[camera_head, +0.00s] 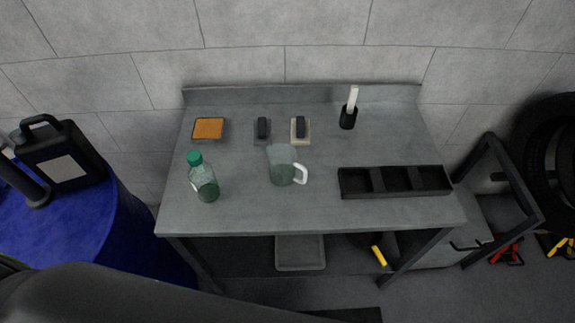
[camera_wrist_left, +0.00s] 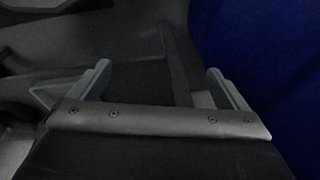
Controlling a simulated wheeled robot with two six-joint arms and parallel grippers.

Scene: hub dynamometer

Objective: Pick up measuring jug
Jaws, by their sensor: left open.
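The measuring jug (camera_head: 282,166) is clear with a white handle on its right side. It stands upright in the middle of the grey metal table (camera_head: 240,211) in the head view, with a greenish tint low in it. My left gripper (camera_wrist_left: 158,85) shows in the left wrist view with its two fingers wide apart and nothing between them. The jug is not in the left wrist view. Neither gripper shows in the head view.
A green-capped bottle (camera_head: 204,178) stands left of the jug. A black divided tray (camera_head: 395,181) lies to the right. Behind are an orange sponge-like block (camera_head: 208,128), two small dark-topped items and a black holder (camera_head: 348,115). A blue drum (camera_head: 85,235) stands left of the table.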

